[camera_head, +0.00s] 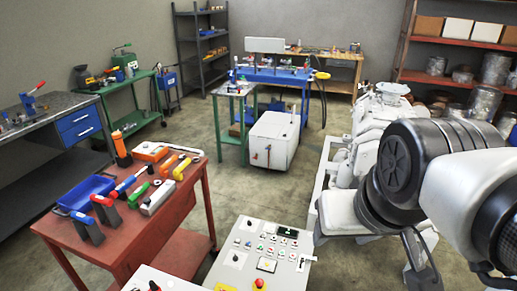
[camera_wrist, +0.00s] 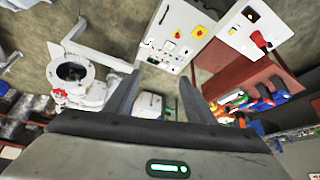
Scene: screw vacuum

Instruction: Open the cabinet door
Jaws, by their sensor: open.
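No cabinet door can be told for certain in either view. A light grey control cabinet (camera_head: 262,256) with buttons, a small display and a red knob stands at the bottom centre of the head view; its sides are mostly cut off. A control panel with buttons also shows at the top of the wrist view (camera_wrist: 172,38). My gripper (camera_wrist: 159,78) is open and empty, its two dark fingers apart and pointing toward that panel. No contact shows. In the head view my arm fills the right side, and the gripper's fingers cannot be made out.
A red table (camera_head: 165,205) with several hand tools and a blue tray (camera_head: 86,193) stands left of the control cabinet. White machinery (camera_head: 375,125) stands behind my arm. A white box (camera_head: 273,140) sits farther back. Bare floor (camera_head: 228,190) lies between.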

